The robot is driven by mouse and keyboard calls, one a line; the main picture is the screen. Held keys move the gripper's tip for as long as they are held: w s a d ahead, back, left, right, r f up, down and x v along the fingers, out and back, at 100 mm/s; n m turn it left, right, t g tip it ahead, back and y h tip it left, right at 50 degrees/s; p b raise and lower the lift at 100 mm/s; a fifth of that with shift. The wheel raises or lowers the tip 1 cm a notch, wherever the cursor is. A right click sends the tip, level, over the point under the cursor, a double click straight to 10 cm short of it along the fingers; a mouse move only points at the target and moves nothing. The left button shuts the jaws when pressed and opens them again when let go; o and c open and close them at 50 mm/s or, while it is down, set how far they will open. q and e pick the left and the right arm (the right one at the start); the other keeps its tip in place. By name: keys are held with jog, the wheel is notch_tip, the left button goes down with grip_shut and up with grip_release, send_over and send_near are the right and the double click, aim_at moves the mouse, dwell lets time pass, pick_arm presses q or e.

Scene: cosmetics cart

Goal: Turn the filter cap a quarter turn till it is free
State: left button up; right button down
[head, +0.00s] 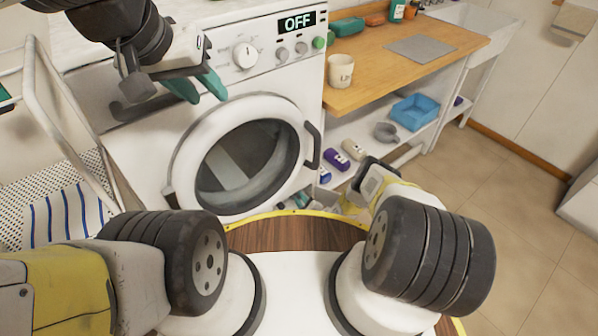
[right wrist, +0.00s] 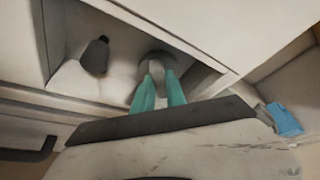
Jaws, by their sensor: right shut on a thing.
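The filter cap (right wrist: 153,58), a grey round piece, sits in the pale recess low on the washing machine (head: 150,160). In the right wrist view my right gripper (right wrist: 160,73) has its teal fingers closed on the cap, which they partly cover. In the head view the cap cannot be made out; my right arm reaches down beside the machine's lower front. My left gripper (head: 198,88) hangs in front of the machine's upper left panel, its teal fingers apart and empty.
A dark knob-like piece (right wrist: 95,57) is left of the cap in the recess. The round door (head: 245,160) is closed and the display (head: 297,22) reads OFF. A wooden counter (head: 380,75) with a mug (head: 340,71) stands to the right, with a blue bin (head: 414,112) on its lower shelf.

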jog(key=c, duration=1.4)
grip_release()
jog(key=shift+o, duration=0.2)
jog(key=v, duration=0.7)
jog(key=shift+s+d+r, duration=0.15)
jog(key=shift+s+d, duration=0.05)
jog(key=shift+s, duration=0.15)
